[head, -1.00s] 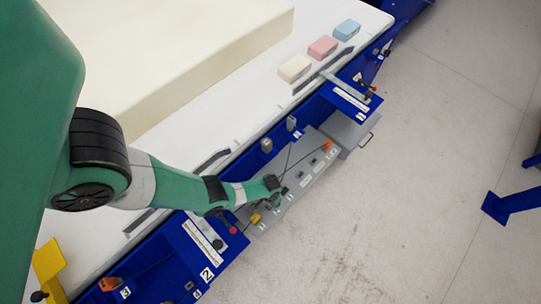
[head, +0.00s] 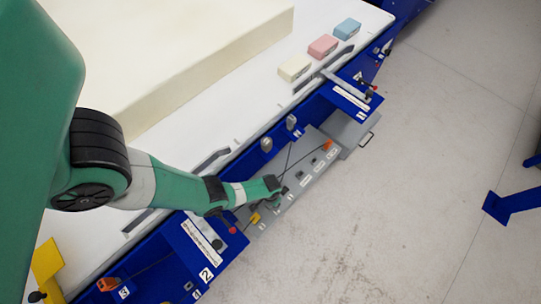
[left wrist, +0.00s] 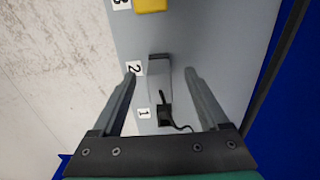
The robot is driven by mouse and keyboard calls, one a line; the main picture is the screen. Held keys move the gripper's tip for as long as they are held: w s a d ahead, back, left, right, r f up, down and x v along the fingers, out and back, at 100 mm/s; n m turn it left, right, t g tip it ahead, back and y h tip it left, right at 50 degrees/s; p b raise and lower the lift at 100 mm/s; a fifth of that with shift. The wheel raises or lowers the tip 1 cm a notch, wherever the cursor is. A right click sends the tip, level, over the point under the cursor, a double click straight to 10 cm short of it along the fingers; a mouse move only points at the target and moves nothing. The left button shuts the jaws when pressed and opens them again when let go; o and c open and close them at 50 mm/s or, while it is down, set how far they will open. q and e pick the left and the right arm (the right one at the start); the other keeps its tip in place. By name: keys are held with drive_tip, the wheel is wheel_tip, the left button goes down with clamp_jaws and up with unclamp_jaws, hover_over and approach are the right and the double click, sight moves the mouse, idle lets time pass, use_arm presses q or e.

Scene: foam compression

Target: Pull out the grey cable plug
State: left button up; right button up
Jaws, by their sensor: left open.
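The grey cable plug (left wrist: 158,70) is a grey block on the grey panel (left wrist: 215,50) beside the label 2 in the left wrist view. My left gripper (left wrist: 160,75) is open, with one finger on each side of the grey plug and visible gaps between. I cannot tell how high the fingertips are above the panel. In the head view my left gripper (head: 281,192) is over the same grey panel (head: 300,172), and the grey plug is hidden or too small to tell there. My right gripper is not in view.
A black plug (left wrist: 165,114) with a cable sits beside label 1, and a yellow plug (left wrist: 150,5) beside label 3. An orange plug (head: 328,145) is farther along the panel. The white table (head: 190,140) holds several foam blocks. Open floor (head: 400,210) lies to the right.

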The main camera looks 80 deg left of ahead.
use_arm(q)
drive_tip(key=shift+c, duration=0.3)
clamp_jaws()
drive_tip(key=shift+r, duration=0.15)
idle(1.1)
drive_tip(key=shift+r+p, duration=2.85)
drive_tip(key=shift+p, duration=0.2)
